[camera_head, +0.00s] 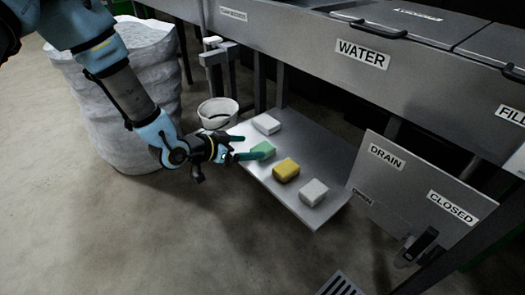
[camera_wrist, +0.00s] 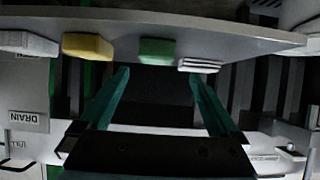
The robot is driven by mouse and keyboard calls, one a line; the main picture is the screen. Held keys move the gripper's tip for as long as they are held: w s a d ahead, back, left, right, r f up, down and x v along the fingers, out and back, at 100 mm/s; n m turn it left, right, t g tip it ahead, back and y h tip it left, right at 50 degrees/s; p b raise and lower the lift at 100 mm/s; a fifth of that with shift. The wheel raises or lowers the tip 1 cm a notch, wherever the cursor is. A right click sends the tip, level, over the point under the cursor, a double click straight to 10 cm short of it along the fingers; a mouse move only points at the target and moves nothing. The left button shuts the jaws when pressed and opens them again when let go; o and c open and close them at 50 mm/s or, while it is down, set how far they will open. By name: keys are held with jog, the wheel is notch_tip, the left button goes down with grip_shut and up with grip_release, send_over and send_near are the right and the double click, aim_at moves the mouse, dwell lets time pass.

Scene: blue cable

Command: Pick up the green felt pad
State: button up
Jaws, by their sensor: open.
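The green felt pad (camera_head: 263,150) lies on a grey metal shelf (camera_head: 296,210), between a white block and a yellow block. My gripper (camera_head: 246,146) is open at the shelf's left edge, its teal fingers pointing toward the green pad. One fingertip appears close beside the pad; contact cannot be told. In the wrist view the green pad (camera_wrist: 157,51) shows beyond the tips of my open gripper (camera_wrist: 160,75), roughly centred between them. The space between the fingers looks empty.
A white block (camera_head: 266,123), a yellow block (camera_head: 286,169) and a pale grey block (camera_head: 313,192) share the shelf in a row with the pad. A white bucket (camera_head: 218,112) stands behind my gripper. The WATER trough (camera_head: 370,70) overhangs the back; a DRAIN panel (camera_head: 420,185) stands at right.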

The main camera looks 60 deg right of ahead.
aim_at(263, 148)
jog(key=shift+s+p+x, duration=0.1)
jog(key=shift+p+x, duration=0.25)
jog(key=shift+x, duration=1.25)
jog(key=shift+s+p+x, duration=0.15)
jog(key=shift+p+x, duration=0.2)
jog(key=shift+x, duration=1.25)
jog(key=shift+a+f, duration=0.15)
jog(key=c, duration=1.4)
